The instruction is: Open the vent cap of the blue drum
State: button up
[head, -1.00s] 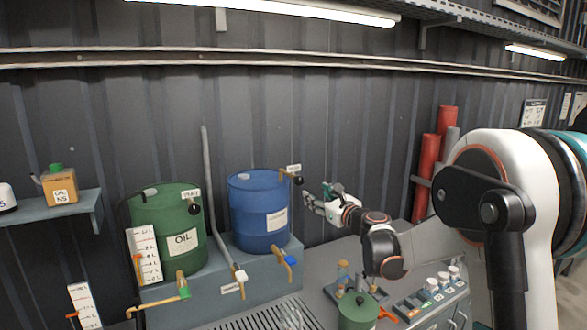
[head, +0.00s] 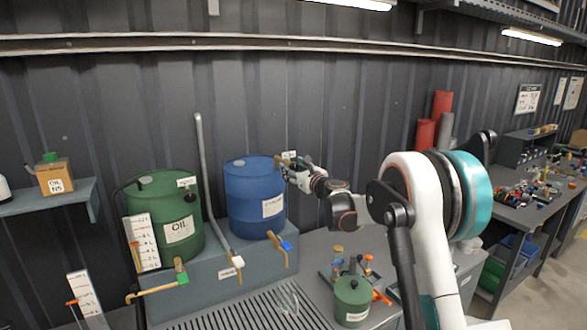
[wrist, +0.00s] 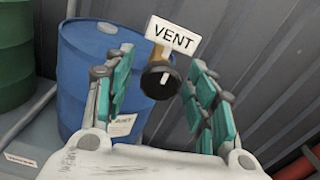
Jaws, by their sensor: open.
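The blue drum (head: 252,192) stands upright on a grey plinth beside the green drum; it also shows in the wrist view (wrist: 85,65). In the wrist view its vent cap (wrist: 158,78) is a round black knob with a white mark, on a brass fitting under a white VENT label (wrist: 173,36). My gripper (head: 286,166) is at the drum's upper right edge. It is open, with its teal-padded fingers on either side of the cap in the wrist view; I cannot tell whether they touch it. In the head view the gripper hides the cap.
The green OIL drum (head: 163,218) stands to the left. A blue-handled brass tap (head: 283,246) sticks out below the blue drum. A small green can (head: 352,300) stands on the bench in front. The dark corrugated wall (head: 330,110) is close behind.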

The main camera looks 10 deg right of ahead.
jog(key=shift+w, duration=0.2)
jog(key=c, duration=1.1)
